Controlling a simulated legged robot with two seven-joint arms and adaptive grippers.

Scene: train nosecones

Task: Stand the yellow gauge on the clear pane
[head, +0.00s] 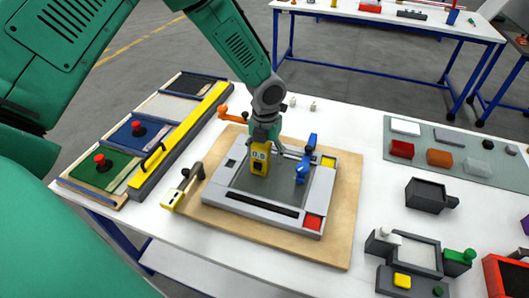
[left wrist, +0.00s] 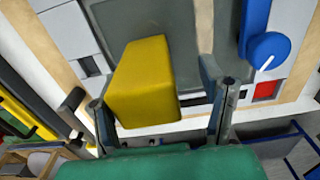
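The yellow gauge (head: 260,160), a small block with a display, stands upright on the grey-looking clear pane (head: 285,188) inside a light grey frame. My left gripper (head: 265,149) is directly above it, fingers pointing down and spread around its top. In the left wrist view the yellow gauge (left wrist: 144,82) lies between the two fingers of the left gripper (left wrist: 163,108). A gap shows on its right side; the left finger is close to it, and I cannot tell if it touches. The clear pane (left wrist: 150,22) shows behind the gauge. My right gripper is not in view.
A blue clamp (head: 305,160) stands at the pane's right edge, an orange one (head: 232,115) at the back left. A black-and-yellow clamp (head: 182,190) is left of the frame. A long yellow bar (head: 180,135) lies further left. Dark bins and small blocks occupy the right side.

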